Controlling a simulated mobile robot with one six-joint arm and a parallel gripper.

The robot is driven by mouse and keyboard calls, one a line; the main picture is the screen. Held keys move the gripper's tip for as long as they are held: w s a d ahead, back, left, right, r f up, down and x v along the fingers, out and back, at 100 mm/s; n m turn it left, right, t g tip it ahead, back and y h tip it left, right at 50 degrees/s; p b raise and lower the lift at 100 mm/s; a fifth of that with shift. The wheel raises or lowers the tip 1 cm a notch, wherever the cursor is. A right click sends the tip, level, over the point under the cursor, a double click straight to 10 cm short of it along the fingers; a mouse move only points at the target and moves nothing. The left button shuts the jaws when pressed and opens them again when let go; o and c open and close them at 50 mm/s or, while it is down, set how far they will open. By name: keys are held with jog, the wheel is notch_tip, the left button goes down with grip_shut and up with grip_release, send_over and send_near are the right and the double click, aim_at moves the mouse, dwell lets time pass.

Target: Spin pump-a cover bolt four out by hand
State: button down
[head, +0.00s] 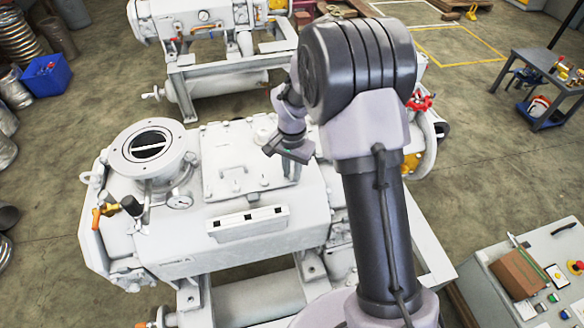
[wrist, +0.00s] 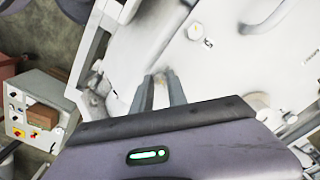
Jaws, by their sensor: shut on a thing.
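The large white pump (head: 270,235) stands in the middle of the head view, with a raised cover plate (head: 225,150) on top. The cover also fills the upper right of the wrist view (wrist: 225,75). My gripper (head: 293,176) points down at the right side of the cover. In the wrist view its two fingers (wrist: 161,80) are close together on a small pale bolt (wrist: 160,77), mostly hidden between the fingertips. Other bolt heads (wrist: 195,32) stand on the cover.
A round open flange (head: 115,155) and a gauge (head: 179,202) stand left of the cover. A red handwheel (head: 420,102) is at right. A second white pump (head: 215,55) stands behind. A control console (head: 535,275) is at lower right.

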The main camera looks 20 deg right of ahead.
jog(key=n+p, duration=0.1)
jog(key=n, duration=0.3)
jog(key=shift+n+p, duration=0.3)
jog(key=shift+p, duration=0.05)
jog(key=n+p, duration=0.1)
jog(key=n, duration=0.2)
jog(key=shift+s+n, duration=0.1)
jog(key=shift+n, duration=0.3)
jog(key=n+p, duration=0.2)
jog(key=n, duration=0.2)
jog(key=n+p, duration=0.1)
jog(key=n, duration=0.3)
jog(key=n+p, duration=0.1)
jog(key=n, duration=0.3)
jog(key=shift+n+p, duration=0.3)
jog(key=n+p, duration=0.1)
jog(key=n, duration=0.2)
jog(key=shift+n, duration=0.3)
jog(key=n+p, duration=0.1)
jog(key=n, duration=0.2)
jog(key=shift+f+n, duration=0.1)
jog(key=shift+n, duration=0.2)
jog(key=shift+s+n+p, duration=0.1)
jog(key=shift+n+p, duration=0.4)
jog(key=shift+n, duration=1.3)
